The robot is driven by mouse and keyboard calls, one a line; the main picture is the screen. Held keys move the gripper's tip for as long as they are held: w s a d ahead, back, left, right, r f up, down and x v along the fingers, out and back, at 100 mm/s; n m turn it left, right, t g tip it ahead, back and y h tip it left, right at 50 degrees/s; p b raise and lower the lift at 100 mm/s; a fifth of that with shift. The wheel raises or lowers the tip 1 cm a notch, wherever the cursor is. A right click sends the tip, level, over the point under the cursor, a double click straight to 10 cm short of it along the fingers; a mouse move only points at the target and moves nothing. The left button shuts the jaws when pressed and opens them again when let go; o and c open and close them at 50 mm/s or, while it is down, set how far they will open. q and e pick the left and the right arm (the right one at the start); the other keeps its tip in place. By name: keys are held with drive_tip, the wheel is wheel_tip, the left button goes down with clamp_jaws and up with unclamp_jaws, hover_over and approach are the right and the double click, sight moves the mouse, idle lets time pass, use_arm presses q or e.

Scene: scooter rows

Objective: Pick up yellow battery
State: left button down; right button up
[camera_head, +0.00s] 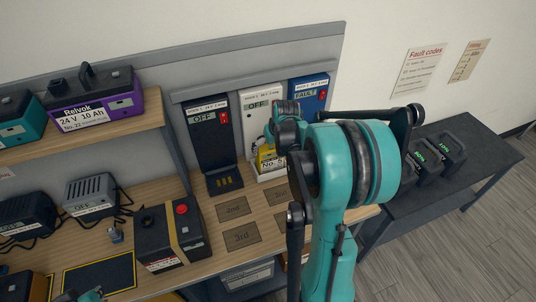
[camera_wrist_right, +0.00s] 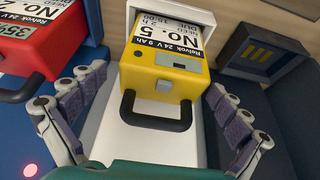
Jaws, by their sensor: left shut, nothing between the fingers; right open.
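The yellow battery (camera_wrist_right: 165,68), labelled No. 5, 24 V 9 Ah, sits in the white charging dock (camera_wrist_right: 122,148), with its black handle (camera_wrist_right: 157,118) toward the camera. In the head view the battery (camera_head: 267,158) is partly covered by my right arm. My right gripper (camera_wrist_right: 155,90) is open and empty, with one finger on either side of the battery; I cannot tell whether they touch it. In the head view it is mostly hidden behind its own arm. My left gripper (camera_head: 90,296) is shut and empty at the bottom edge, mostly cut off.
A red battery (camera_wrist_right: 40,45) stands in the blue FAULT dock (camera_head: 309,92) beside the white one. The black dock (camera_head: 209,140) is empty.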

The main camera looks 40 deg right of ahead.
drive_tip(key=shift+b+x, duration=0.4)
drive_tip(key=shift+x, duration=0.8)
drive_tip(key=b+x, duration=0.2)
drive_tip(key=x, duration=0.3)
drive_tip(key=shift+w+a+f+b, duration=0.1)
drive_tip(key=shift+w+a+b, duration=0.05)
drive_tip(key=shift+w+b, duration=0.15)
drive_tip(key=shift+s, duration=0.15)
drive_tip(key=shift+c, duration=0.9)
drive_tip(key=shift+a+r, duration=0.1)
drive_tip(key=shift+r, duration=0.1)
drive_tip(key=c, duration=1.4)
